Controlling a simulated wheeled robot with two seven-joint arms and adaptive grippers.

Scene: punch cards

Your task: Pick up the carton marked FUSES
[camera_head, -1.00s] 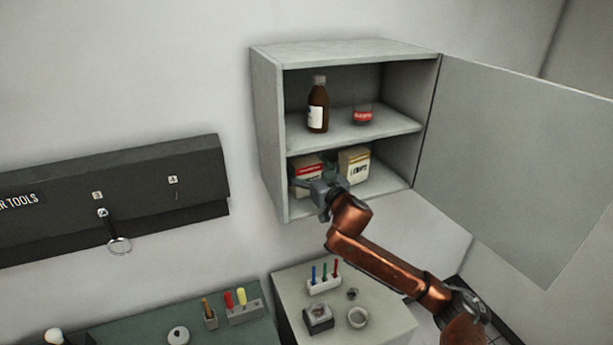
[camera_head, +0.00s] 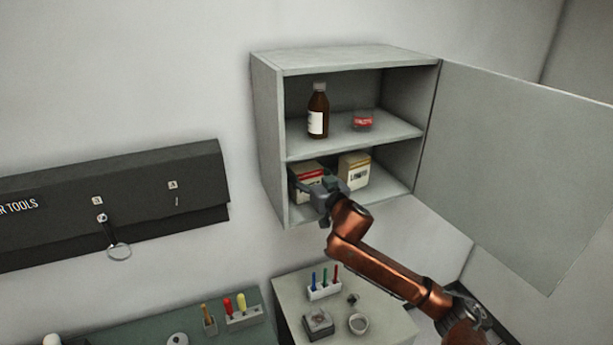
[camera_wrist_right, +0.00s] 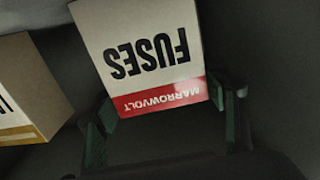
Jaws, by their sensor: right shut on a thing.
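The carton marked FUSES (camera_head: 306,172), cream with a red band, stands on the lower shelf of the open wall cabinet (camera_head: 266,140), at the left. In the right wrist view the FUSES carton (camera_wrist_right: 150,55) appears upside down, with MARROWVOLT on its red band. My right gripper (camera_head: 322,187) reaches into the cabinet from the front. Its green fingers (camera_wrist_right: 165,104) are shut on the two sides of the FUSES carton, which still appears to be on the shelf. Part of the carton's front is hidden by the gripper. My left gripper is not in view.
A second carton (camera_head: 354,171) with a yellowish band stands just right on the same shelf; it also shows in the right wrist view (camera_wrist_right: 28,90). A brown bottle (camera_head: 318,112) and red-labelled jar (camera_head: 363,121) stand above. The cabinet door (camera_head: 520,165) hangs open at right.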

